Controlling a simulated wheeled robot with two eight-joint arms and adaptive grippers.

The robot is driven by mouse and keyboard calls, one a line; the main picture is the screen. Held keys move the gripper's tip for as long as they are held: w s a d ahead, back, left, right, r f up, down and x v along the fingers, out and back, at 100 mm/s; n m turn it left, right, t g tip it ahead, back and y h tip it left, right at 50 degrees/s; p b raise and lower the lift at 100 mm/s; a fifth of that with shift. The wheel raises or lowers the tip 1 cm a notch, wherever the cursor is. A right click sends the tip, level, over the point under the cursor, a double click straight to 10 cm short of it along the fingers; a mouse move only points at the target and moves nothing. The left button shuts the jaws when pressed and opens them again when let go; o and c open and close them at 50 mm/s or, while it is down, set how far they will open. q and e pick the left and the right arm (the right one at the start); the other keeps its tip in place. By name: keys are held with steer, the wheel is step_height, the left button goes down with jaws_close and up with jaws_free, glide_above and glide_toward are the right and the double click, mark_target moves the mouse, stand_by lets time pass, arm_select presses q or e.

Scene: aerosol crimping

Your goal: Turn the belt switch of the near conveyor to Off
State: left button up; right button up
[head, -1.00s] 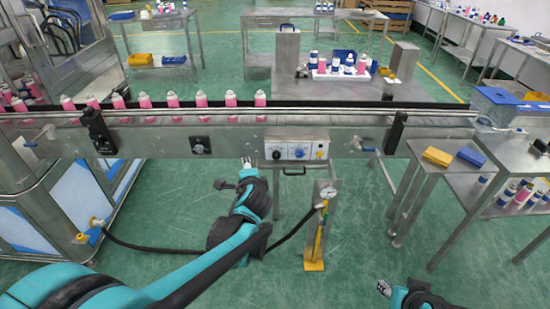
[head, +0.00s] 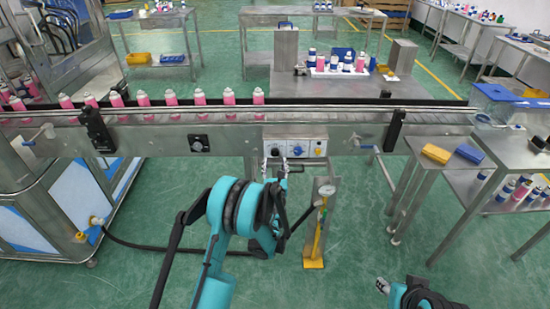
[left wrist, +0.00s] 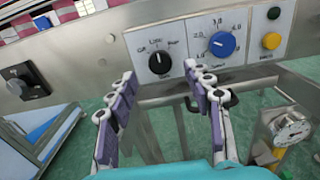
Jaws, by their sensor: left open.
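A white control panel (left wrist: 205,48) on the near conveyor's front carries a black rotary knob (left wrist: 159,62), with an "Off" mark to its upper left. A larger blue knob (left wrist: 222,44) is right of it. I cannot read the black knob's setting surely. My left gripper (head: 277,166) is open and empty, just in front of the panel. In the left wrist view its two fingers (left wrist: 160,78) point at the black knob, one tip on each side below it; contact cannot be told. In the head view the gripper partly hides the panel. My right gripper (head: 382,285) is low at the bottom right.
Pink bottles (head: 200,97) stand in a row on the near conveyor (head: 350,115). A separate black switch (left wrist: 22,82) sits left on its front. A gauge stand (head: 321,220) is close right of my left arm. A side table (head: 440,170) stands right.

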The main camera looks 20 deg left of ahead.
mark_target(275, 153)
arm_select(q)
steer(key=b+x, duration=0.1)
steer(key=x, duration=0.4)
steer(key=c, duration=1.2)
